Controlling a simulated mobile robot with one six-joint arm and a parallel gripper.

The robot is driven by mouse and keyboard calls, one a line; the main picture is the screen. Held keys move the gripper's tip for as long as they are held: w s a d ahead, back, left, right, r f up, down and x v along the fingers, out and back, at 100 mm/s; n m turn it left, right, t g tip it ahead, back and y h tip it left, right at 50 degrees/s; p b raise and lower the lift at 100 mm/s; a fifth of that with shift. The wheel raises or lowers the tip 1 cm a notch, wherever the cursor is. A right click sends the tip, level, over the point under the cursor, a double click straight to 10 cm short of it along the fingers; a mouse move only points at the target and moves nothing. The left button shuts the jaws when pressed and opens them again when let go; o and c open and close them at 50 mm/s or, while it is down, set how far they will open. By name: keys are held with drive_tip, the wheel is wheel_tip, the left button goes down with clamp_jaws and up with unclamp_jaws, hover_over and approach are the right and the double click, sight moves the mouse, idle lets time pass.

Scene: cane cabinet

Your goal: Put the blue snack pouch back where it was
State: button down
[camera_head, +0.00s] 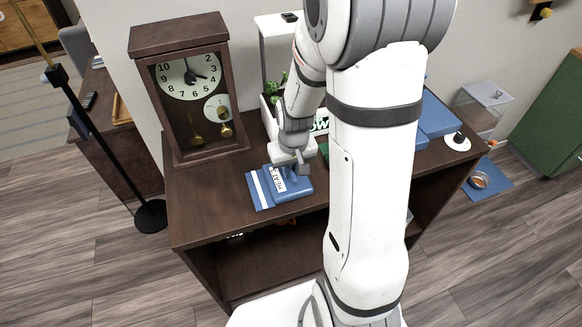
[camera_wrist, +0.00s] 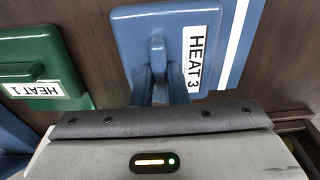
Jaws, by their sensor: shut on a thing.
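A flat blue block (camera_head: 299,187) labelled HEAT 3, with a raised upright handle, is on the dark wooden cabinet top, in front of the clock. It also shows in the wrist view (camera_wrist: 130,40). My gripper (camera_head: 291,168) is directly above it, and its fingers (camera_wrist: 160,82) are shut on the handle. A blue mat with a white stripe (camera_head: 258,190) extends left of the block; I cannot tell if the block touches it. No blue thing here clearly looks like a snack pouch.
A wooden pendulum clock (camera_head: 190,85) stands at the back left of the cabinet top (camera_head: 200,222). A green block (camera_wrist: 45,75) labelled HEAT 1 lies left of the blue block in the wrist view. Blue boxes (camera_head: 436,116) lie at the right. My arm hides the middle.

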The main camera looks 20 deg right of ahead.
drive_tip(key=shift+f, duration=0.15)
drive_tip(key=c, duration=1.4)
unclamp_jaws()
wheel_tip(320, 180, up, 12)
drive_tip(key=s+r, duration=0.1)
drive_tip(key=s, duration=0.1)
drive_tip(key=s+a+r, duration=0.1)
drive_tip(key=s+r, duration=0.1)
drive_tip(key=s, duration=0.4)
drive_tip(key=s+a+r+t, duration=0.1)
drive_tip(key=s+a+r, duration=0.1)
drive_tip(key=s, duration=0.4)
drive_tip(key=shift+r, duration=0.25)
drive_tip(key=shift+a, duration=0.1)
